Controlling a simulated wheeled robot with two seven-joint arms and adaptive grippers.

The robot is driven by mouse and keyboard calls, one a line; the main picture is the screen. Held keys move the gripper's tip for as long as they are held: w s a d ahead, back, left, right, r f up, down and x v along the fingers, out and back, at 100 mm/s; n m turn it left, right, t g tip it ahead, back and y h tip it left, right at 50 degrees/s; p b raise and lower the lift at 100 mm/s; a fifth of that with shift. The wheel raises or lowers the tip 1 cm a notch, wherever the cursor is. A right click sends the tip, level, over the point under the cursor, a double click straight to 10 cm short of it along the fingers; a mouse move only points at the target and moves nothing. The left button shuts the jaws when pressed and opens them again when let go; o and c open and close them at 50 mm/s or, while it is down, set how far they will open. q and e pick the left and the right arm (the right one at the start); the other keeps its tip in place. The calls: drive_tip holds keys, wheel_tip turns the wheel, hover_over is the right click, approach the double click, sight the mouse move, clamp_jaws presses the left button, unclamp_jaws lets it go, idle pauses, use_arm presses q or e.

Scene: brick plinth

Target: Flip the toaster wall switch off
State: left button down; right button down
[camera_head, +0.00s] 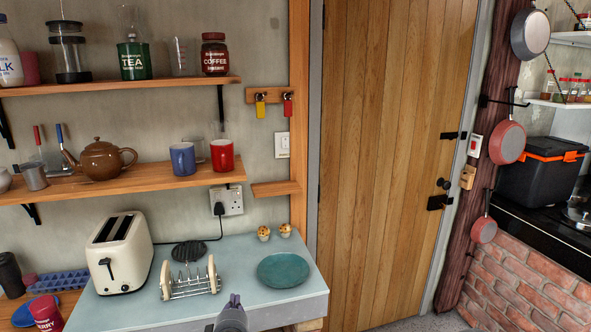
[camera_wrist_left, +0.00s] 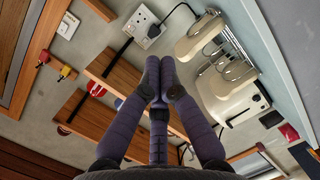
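A white double wall socket (camera_head: 228,201) with its switches is on the wall below the lower shelf. A black plug (camera_head: 219,209) sits in its left side, with a cable running down toward the cream toaster (camera_head: 121,253). The switch positions are too small to tell. The left wrist view also shows the socket (camera_wrist_left: 142,25), the plug and the toaster (camera_wrist_left: 222,95). My left gripper (camera_head: 234,299) is at the front edge of the counter, apart from the socket and below it. Its fingers (camera_wrist_left: 158,72) are together and empty. My right gripper is not in view.
The lower shelf (camera_head: 150,182) with mugs juts out above the socket. Another wall switch (camera_head: 282,145) is higher right, beside the door (camera_head: 390,150).

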use_arm(q)
drive_tip(key=s+d+f+m+g+h, duration=0.1)
drive_tip(key=s+f+m+g+h, duration=0.3)
drive_tip(key=f, duration=0.8)
drive_tip(key=s+d+f+m+g+y, duration=0.1)
drive_tip(key=s+d+f+m+g, duration=0.15)
drive_tip(key=s+f, duration=0.6)
drive_tip(key=s+d+f+m+g+h, duration=0.3)
drive_tip(key=s+f+m+g, duration=0.4)
drive_tip(key=s+f, duration=1)
drive_tip(key=s+g, duration=0.2)
drive_tip(key=s, duration=0.2)
drive_tip(key=shift+s+d+f, duration=0.15)
drive_tip(key=shift+s+f, duration=0.25)
